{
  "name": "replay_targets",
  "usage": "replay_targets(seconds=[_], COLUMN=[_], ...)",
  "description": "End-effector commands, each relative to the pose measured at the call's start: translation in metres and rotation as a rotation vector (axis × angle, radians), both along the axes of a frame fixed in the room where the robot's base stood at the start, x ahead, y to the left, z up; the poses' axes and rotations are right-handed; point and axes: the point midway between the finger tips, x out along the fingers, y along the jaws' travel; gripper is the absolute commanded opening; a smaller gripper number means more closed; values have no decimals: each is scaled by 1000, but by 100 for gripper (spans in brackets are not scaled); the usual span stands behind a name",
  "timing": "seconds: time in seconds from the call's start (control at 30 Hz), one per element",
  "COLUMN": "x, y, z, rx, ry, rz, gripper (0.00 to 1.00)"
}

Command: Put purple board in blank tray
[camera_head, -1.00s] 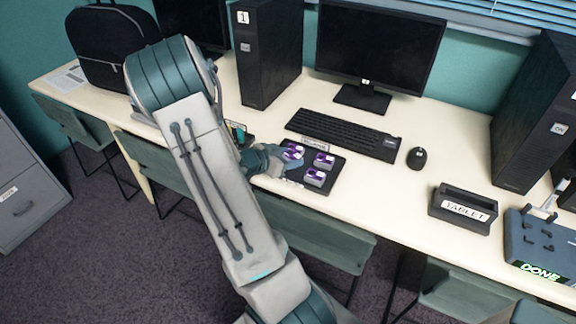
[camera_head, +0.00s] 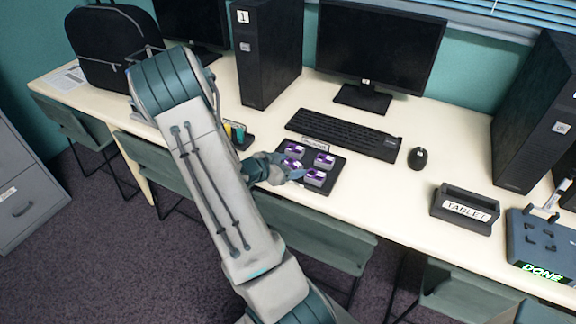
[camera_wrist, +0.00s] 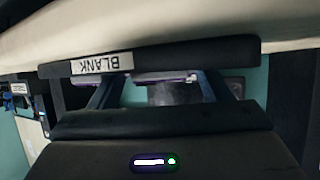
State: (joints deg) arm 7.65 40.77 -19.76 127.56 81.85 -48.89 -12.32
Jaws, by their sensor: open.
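Several white-and-purple boards (camera_head: 324,160) sit in a dark tray (camera_head: 333,184) at the front of the desk, below the keyboard. My gripper (camera_head: 294,175) is low over the tray's front left side, close to the boards, and hides part of them. In the wrist view, my gripper (camera_wrist: 165,78) has its two fingers spread apart. The tray's dark edge (camera_wrist: 195,55) with an upside-down BLANK label (camera_wrist: 102,64) crosses in front of the fingertips. A thin purple-and-pale board edge (camera_wrist: 160,77) shows between the fingers, with no clear grasp.
A small dark holder with yellow and teal pieces (camera_head: 237,131) stands left of the tray. The keyboard (camera_head: 343,135) and mouse (camera_head: 417,157) lie behind and right. A TABLET holder (camera_head: 466,207) and DONE box (camera_head: 545,240) stand farther right. Chairs (camera_head: 318,237) line the front edge.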

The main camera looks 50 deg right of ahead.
Motion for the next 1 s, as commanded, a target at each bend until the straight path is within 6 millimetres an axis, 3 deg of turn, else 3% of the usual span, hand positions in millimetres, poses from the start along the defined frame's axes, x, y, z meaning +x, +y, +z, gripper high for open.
replay_targets(seconds=[0.17,0.4,0.6,0.87,1.0], x=[4,9,11,13,32], y=[20,67,96,108,115], z=[12,36,49,54,57], rx=[1,1,0,3,63], ry=[-1,-2,-2,-2,-56], rz=[5,5,1,4,90], gripper=[72,72,72,72,72])
